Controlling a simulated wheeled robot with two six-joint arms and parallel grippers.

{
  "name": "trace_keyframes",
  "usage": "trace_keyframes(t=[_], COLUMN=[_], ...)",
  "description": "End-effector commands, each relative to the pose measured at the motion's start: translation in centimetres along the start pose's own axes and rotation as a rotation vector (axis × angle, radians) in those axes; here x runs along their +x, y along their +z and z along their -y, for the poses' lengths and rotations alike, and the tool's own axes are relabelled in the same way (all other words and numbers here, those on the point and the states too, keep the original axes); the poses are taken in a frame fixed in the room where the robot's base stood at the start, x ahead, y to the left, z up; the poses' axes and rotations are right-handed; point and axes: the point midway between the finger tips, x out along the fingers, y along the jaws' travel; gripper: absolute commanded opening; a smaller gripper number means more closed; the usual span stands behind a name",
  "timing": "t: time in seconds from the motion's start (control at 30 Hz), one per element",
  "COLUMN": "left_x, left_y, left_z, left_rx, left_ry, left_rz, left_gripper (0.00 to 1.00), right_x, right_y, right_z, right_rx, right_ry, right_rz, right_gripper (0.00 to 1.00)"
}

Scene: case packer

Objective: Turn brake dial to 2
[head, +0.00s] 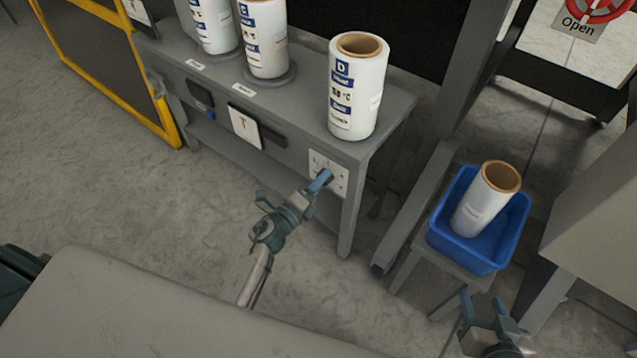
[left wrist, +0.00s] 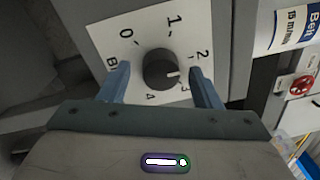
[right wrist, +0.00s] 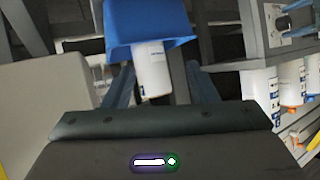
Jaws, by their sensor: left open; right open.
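The brake dial is a dark round knob (left wrist: 160,68) on a white plate (left wrist: 112,30) with numbers around it. Its white mark points right, between 2 and 3. The plate also shows in the head view (head: 341,181), on the grey bench's front at its right end. My left gripper (left wrist: 161,88) is open, its blue fingers on either side of the knob and apart from it. In the head view my left gripper (head: 295,190) partly hides the dial. My right gripper (head: 482,303) is open and empty at the lower right, away from the dial.
White film rolls (head: 358,90) stand on the grey bench (head: 290,108). A blue bin (head: 470,247) holding a roll stands on a stool to the right. A grey post (head: 420,200) rises between bench and stool. Bare floor (head: 130,205) lies left of my left arm.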

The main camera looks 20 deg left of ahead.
Motion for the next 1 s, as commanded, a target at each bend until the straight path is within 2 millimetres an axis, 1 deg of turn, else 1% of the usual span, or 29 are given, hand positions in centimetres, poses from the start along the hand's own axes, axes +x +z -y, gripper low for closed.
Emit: trace_keyframes(t=[0.07, 0.17, 0.27, 0.33, 0.4, 0.5, 0.6, 0.7, 0.8, 1.0], left_x=[0.0, -0.7, -2.1, -3.5, -5.0, -7.0, -8.7, -9.9, -10.6, -10.8], left_y=[0.0, 0.0, 0.0, -0.1, -0.1, -0.1, -0.1, -0.1, 0.0, 0.0], left_z=[0.0, -0.1, -0.1, -0.1, -0.2, -0.2, -0.2, -0.1, -0.1, 0.0], left_rx=[0.000, 0.000, 0.000, 0.000, 0.001, 0.000, 0.000, 0.001, 0.000, 0.001], left_ry=[0.000, 0.001, 0.002, 0.002, 0.002, 0.003, 0.002, 0.001, 0.001, 0.000], left_rz=[0.000, 0.000, -0.001, -0.001, -0.001, -0.001, -0.002, -0.001, -0.001, 0.000], left_gripper=[0.58, 0.58, 0.58, 0.58, 0.58, 0.58, 0.58, 0.58, 0.58, 0.58], right_x=[0.0, 0.0, 0.1, 0.1, 0.5, 0.7, 0.8, 0.8, 0.7, 0.7], right_y=[0.0, 0.0, -0.2, -0.3, -1.7, -3.1, -4.4, -5.7, -6.4, -6.8], right_z=[0.0, 0.0, 0.0, -0.1, -0.1, -0.2, -0.2, -0.2, -0.2, -0.2], right_rx=[0.000, 0.000, -0.001, -0.003, -0.008, -0.018, -0.027, -0.036, -0.041, -0.043], right_ry=[0.000, 0.000, 0.001, 0.002, 0.003, 0.005, 0.006, 0.007, 0.007, 0.007], right_rz=[0.000, -0.002, -0.011, -0.022, -0.080, -0.147, -0.212, -0.274, -0.310, -0.325], right_gripper=[0.52, 0.52, 0.52, 0.52, 0.52, 0.52, 0.52, 0.52, 0.52, 0.52])
